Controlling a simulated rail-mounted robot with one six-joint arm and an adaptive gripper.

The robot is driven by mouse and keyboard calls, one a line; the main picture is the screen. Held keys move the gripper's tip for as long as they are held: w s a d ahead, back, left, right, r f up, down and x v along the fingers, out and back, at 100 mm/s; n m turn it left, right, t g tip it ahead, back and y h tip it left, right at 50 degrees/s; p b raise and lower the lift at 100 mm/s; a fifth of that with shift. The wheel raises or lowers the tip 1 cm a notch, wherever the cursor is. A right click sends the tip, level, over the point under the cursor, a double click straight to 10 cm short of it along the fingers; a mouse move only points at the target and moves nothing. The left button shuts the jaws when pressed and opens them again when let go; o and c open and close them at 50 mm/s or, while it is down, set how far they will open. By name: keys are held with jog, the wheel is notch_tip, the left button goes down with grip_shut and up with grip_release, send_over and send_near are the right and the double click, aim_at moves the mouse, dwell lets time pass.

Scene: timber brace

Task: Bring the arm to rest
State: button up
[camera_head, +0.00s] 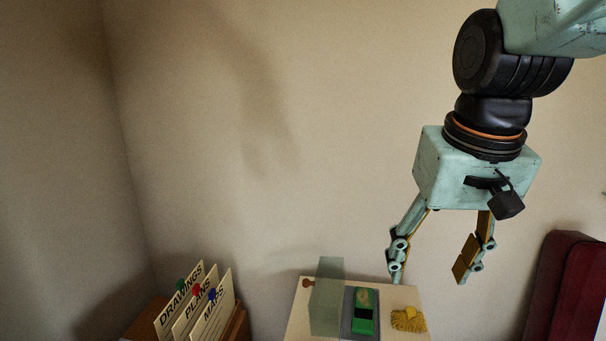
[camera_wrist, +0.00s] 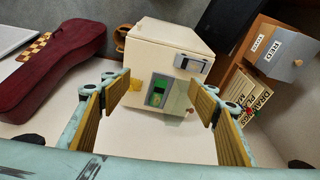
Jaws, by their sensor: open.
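My gripper (camera_head: 432,268) hangs open and empty in the right half of the head view, its pale green fingers with tan pads pointing down. It appears above and in front of a cream-topped stand (camera_head: 300,318). In the wrist view my gripper (camera_wrist: 152,96) shows its two fingers spread wide on either side of the cream stand (camera_wrist: 150,45). Nothing shows between the pads.
On the stand are a green object (camera_head: 363,312), a translucent panel (camera_head: 327,297) and a yellow fringed thing (camera_head: 408,320). Labelled folders (camera_head: 198,308) stand left. A dark red case (camera_head: 568,290) stands right. A grey box (camera_wrist: 280,52) shows in the wrist view.

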jog(key=s+t, duration=0.1)
jog(key=s, duration=1.6)
jog(key=shift+s+n, duration=0.3)
jog(key=shift+s, duration=0.05)
